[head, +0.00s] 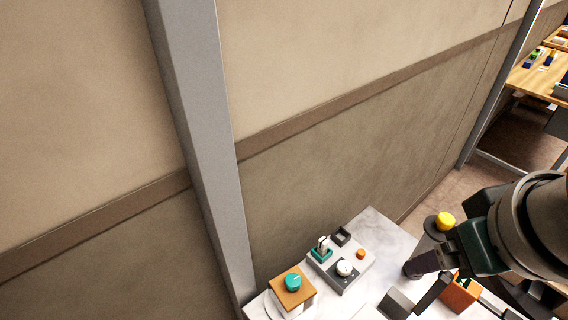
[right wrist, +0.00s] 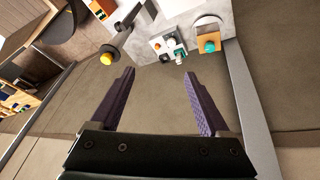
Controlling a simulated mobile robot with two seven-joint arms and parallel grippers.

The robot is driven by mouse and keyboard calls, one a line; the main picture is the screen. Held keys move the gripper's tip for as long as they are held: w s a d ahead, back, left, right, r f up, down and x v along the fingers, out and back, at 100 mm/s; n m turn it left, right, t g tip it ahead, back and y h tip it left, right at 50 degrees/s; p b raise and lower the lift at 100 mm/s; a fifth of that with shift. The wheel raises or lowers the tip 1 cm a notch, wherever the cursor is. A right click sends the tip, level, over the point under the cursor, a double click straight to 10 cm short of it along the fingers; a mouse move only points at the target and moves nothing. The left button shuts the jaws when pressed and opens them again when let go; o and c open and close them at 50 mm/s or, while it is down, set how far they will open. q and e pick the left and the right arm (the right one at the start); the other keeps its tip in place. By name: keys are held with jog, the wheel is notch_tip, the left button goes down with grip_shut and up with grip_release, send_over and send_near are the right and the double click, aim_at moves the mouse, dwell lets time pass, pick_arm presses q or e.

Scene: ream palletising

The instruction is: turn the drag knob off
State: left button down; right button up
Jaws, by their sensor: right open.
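A grey panel (head: 340,264) on the white table carries a round white dial knob (head: 345,268), an orange button and a teal-based switch. Beside it, a box with an orange-brown top (head: 290,295) has a round teal knob (head: 293,282) on it. I cannot tell which of these two knobs is the drag knob, or how either is set. Both also show in the right wrist view, the panel (right wrist: 162,41) and the teal knob (right wrist: 209,46), beyond the fingertips. My right gripper (right wrist: 160,77) is open and empty, to the right of the panel in the head view. My left gripper is out of view.
A yellow knob or button (head: 446,221) on a dark round base stands near my right gripper. An orange box (head: 460,293) lies below it. A grey post (head: 205,150) and a wall rise behind the table. A wooden table (head: 535,82) stands far right.

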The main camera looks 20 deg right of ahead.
jog(key=w+d+f+m+h+b, duration=0.1)
jog(key=w+d+f+m+b, duration=0.15)
jog(key=w+f+b, duration=0.45)
jog(key=w+d+f+m+h+b, duration=0.1)
jog(key=w+d+f+m+b, duration=0.15)
jog(key=f+b, duration=0.75)
jog(key=m+g+b, duration=0.1)
jog(key=m+b, duration=0.2)
jog(key=b, duration=0.9)
send_near(345, 266)
jog(key=shift+y, duration=0.3)
jog(key=b+x, duration=0.8)
jog(key=b, duration=0.4)
jog(key=shift+d, duration=0.15)
jog(key=shift+w+d+f+b, duration=0.15)
jog(key=shift+f+b, duration=0.1)
jog(key=shift+b, duration=0.3)
jog(key=shift+r, duration=0.1)
grip_shut()
